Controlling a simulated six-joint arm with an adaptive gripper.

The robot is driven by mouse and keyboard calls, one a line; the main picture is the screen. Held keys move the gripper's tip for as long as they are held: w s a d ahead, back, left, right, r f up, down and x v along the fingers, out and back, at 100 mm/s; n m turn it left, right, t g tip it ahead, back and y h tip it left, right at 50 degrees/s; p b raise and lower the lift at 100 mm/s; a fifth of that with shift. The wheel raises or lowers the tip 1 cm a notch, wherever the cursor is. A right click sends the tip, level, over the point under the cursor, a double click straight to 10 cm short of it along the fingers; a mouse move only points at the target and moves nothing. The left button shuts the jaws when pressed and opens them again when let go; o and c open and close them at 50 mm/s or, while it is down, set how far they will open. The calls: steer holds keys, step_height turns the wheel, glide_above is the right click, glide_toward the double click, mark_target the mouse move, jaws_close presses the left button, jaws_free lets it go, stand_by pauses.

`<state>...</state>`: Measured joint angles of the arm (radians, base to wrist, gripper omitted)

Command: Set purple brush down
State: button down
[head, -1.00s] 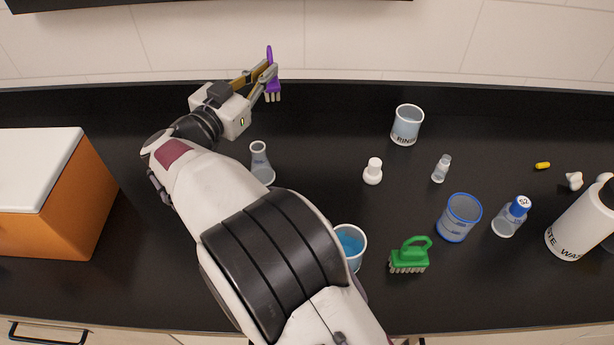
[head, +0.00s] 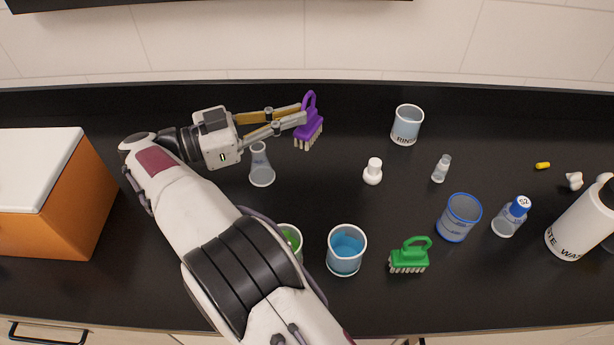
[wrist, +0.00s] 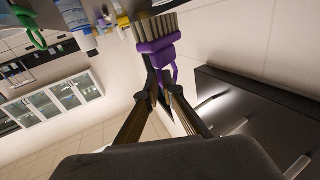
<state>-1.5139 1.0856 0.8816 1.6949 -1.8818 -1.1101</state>
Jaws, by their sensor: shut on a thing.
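The purple brush (head: 309,124) is at the tips of my gripper (head: 303,115), above the back part of the dark counter, bristles down and handle loop up. My gripper is shut on the brush. In the wrist view, the purple brush (wrist: 156,46) sits between the two fingers (wrist: 158,75), its bristles pointing toward the top of the picture. I cannot tell for certain whether the bristles touch the counter.
A flask (head: 261,168) stands just below my gripper. A RINSE beaker (head: 406,125) and a white bottle (head: 373,172) stand to the right. A green brush (head: 409,257), blue-liquid beaker (head: 345,252) and green-liquid beaker (head: 291,240) are nearer. Bare counter lies right of the purple brush.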

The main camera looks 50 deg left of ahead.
mark_target(297, 140)
steer(key=shift+s+d+n+y, duration=0.1)
steer(key=shift+n+y, duration=0.4)
steer(key=shift+y, duration=0.1)
stand_by(0.6)
steer(key=shift+f, duration=3.2)
steer(key=shift+f, duration=1.85)
steer(key=shift+f, duration=0.6)
steer(key=c, duration=2.2)
jaws_free()
steer(key=shift+f, duration=0.1)
